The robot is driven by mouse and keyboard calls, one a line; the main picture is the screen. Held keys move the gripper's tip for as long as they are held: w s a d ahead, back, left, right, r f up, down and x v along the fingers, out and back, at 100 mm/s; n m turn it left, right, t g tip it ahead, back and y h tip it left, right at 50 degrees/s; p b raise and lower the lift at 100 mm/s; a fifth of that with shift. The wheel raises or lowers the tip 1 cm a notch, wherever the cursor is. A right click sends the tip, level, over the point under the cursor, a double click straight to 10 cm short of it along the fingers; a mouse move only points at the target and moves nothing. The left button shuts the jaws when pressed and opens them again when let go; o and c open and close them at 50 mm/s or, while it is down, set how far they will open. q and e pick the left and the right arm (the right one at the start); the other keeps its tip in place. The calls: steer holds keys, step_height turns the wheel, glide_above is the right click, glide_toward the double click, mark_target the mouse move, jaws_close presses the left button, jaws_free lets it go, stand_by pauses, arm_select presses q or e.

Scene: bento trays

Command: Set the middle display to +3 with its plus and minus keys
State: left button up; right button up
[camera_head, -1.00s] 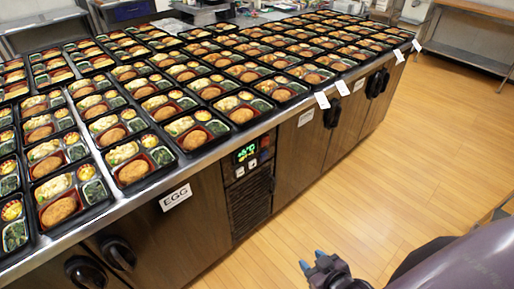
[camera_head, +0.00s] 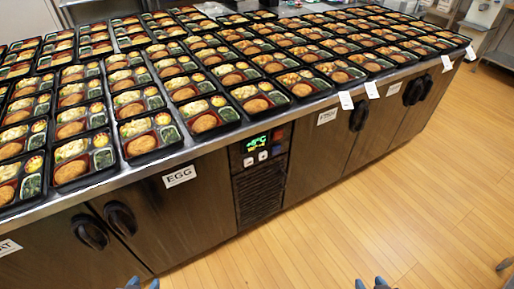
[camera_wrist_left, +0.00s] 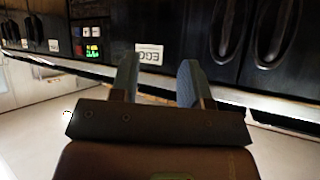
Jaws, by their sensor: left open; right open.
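A black control panel (camera_head: 259,147) is set in the front of the steel counter, above a dark vent. Its lit display (camera_head: 256,143) shows green digits, too small to read surely. In the left wrist view the panel shows red and green lights (camera_wrist_left: 92,47). My left gripper (camera_head: 142,285) is at the bottom edge, its fingers apart and empty in the left wrist view (camera_wrist_left: 159,82), away from the panel. My right gripper (camera_head: 371,284) is at the bottom edge, open; no held thing shows.
Black bento trays (camera_head: 160,137) cover the counter top up to its front edge. An EGG label (camera_head: 179,176) and black door handles (camera_head: 120,218) are on the front. White tags (camera_head: 346,100) hang from the edge. The wooden floor (camera_head: 400,200) is clear.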

arm_select(q)
steer(key=shift+a, duration=0.15)
jaws_close()
stand_by(1.6)
